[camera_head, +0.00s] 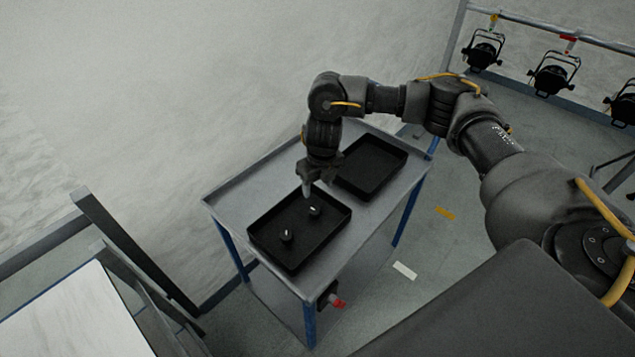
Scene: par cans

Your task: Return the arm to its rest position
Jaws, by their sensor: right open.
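My right arm comes in from the right and bends down over a grey cart (228,200) with blue legs. My right gripper (307,190) points down above the near black tray (270,258). It is open, and nothing shows between its fingers. Two small dark objects with pale tops lie in this tray: one (287,236) towards the left and one (314,210) close below the gripper. Whether the gripper touches the closer one cannot be told. My left gripper is not in view.
A second black tray (372,172) lies behind and to the right on the cart and looks empty. Several black par cans (553,76) hang from a rail (560,36) at the upper right. A white-topped table (75,315) with a dark frame stands at the lower left. A red-tipped item (338,302) hangs at the cart's front.

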